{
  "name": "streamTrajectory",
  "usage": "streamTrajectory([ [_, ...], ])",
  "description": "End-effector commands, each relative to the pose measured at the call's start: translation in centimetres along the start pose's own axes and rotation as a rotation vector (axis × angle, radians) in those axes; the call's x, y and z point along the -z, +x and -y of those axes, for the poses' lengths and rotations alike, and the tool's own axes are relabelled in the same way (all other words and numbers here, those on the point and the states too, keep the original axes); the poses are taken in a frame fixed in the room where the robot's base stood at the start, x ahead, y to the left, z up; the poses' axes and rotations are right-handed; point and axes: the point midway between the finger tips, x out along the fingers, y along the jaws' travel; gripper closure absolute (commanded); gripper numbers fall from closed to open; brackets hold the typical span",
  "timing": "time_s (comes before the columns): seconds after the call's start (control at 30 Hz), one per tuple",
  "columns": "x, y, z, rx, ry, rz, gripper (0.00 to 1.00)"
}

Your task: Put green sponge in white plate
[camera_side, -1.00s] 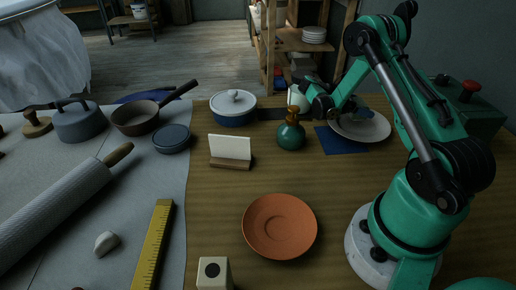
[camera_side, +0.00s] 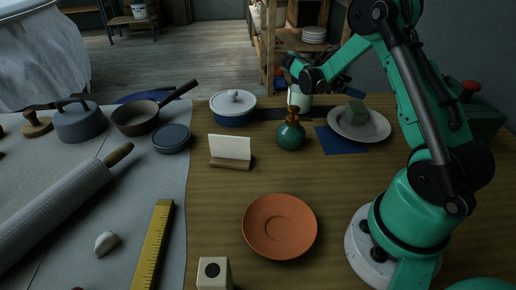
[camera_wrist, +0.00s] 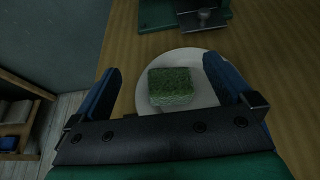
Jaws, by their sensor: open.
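The green sponge (camera_side: 356,112) rests on the white plate (camera_side: 376,131), inside its rim, toward the back. In the wrist view the sponge (camera_wrist: 172,86) sits on the plate (camera_wrist: 143,101), with a green top and a paler side. My gripper (camera_wrist: 160,75) is open and empty, its blue fingers spread to either side of the sponge in that view. In the side view my gripper is raised above and behind the plate, apart from the sponge, and its fingers are partly hidden by my arm.
A blue cloth (camera_side: 338,147) lies partly under the plate. An orange saucer (camera_side: 280,228) sits at the front, and a card in a wooden holder (camera_side: 230,150) stands mid-table.

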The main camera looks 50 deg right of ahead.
Motion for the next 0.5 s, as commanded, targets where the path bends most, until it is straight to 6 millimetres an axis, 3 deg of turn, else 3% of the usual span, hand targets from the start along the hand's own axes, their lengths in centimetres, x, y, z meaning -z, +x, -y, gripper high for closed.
streamTrajectory([
  [0.2, -2.8, -1.1, 0.0, 0.000, 0.000, 0.000, 0.00],
  [0.37, -3.5, -2.1, 0.1, -0.032, 0.022, -0.031, 0.00],
  [0.5, -3.3, -5.1, 0.6, -0.155, 0.133, -0.189, 0.00],
])
